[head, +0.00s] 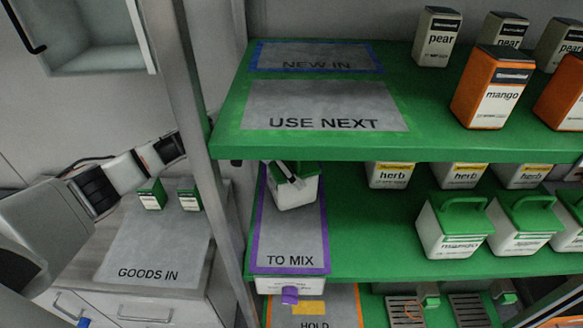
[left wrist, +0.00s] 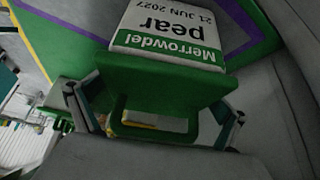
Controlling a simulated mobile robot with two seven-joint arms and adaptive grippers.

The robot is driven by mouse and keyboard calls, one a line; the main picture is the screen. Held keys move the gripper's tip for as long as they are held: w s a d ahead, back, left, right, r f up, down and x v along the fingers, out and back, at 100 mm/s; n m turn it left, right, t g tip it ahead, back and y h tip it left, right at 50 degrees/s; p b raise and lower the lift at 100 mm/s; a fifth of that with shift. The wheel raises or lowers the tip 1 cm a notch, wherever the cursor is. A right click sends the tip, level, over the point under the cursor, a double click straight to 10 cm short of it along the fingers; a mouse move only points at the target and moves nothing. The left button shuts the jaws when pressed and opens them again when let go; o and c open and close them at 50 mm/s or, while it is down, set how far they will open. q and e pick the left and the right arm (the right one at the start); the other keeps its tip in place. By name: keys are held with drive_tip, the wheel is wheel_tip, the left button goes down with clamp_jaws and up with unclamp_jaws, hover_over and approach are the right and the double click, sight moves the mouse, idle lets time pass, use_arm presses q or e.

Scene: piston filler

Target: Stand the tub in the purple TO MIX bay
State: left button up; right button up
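The tub (head: 294,194) is white with a green lid. In the head view it is within the back part of the purple-edged TO MIX bay (head: 290,238). It looks slightly tilted; I cannot tell whether its base rests flat. In the left wrist view, the tub's label (left wrist: 172,28) reads Merrowdel pear, upside down, and its green loop handle (left wrist: 155,132) points toward me. My left gripper (left wrist: 158,118) is at the lid, its fingers wide apart on either side of the handle. They seem open; contact is unclear. My right gripper is out of view.
The green upper shelf (head: 310,145) overhangs the bay. A grey post (head: 195,120) stands left of it. Herb tubs (head: 390,174) and handled tubs (head: 455,232) stand to the right. The GOODS IN mat (head: 150,245) holds two small green-and-white boxes (head: 152,194). The bay's front is clear.

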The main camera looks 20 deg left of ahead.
use_arm(q)
drive_tip(key=shift+r, duration=0.1)
drive_tip(key=shift+a+r, duration=0.2)
drive_tip(key=shift+r, duration=0.1)
drive_tip(key=s+a, duration=0.7)
drive_tip(key=a, duration=0.2)
drive_tip(key=shift+s+a, duration=0.3)
drive_tip(key=shift+r, duration=0.1)
